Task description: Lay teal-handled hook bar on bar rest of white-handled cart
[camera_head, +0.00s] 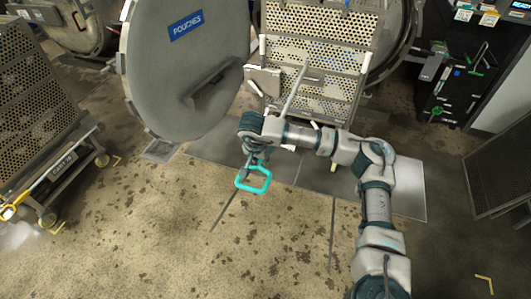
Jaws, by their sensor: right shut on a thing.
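The hook bar has a teal loop handle (253,179) at its lower end, and its grey rod (297,88) slants up and right in front of the cart. My right gripper (254,152) is shut on the bar just above the handle; my wrist hides the middle of the rod. The white-handled cart (318,60), with perforated metal sides and white grips, stands at the top centre. The rod's far end overlaps its side in the picture; I cannot tell whether they touch. I cannot clearly make out its bar rest. My left gripper is not in view.
A large round autoclave door (185,65) labelled POUCHES stands open left of the cart. Another perforated cart (35,105) with a yellow handle is at the far left. A black tool panel (465,70) and a dark mesh panel (500,170) are at right. The front floor is clear.

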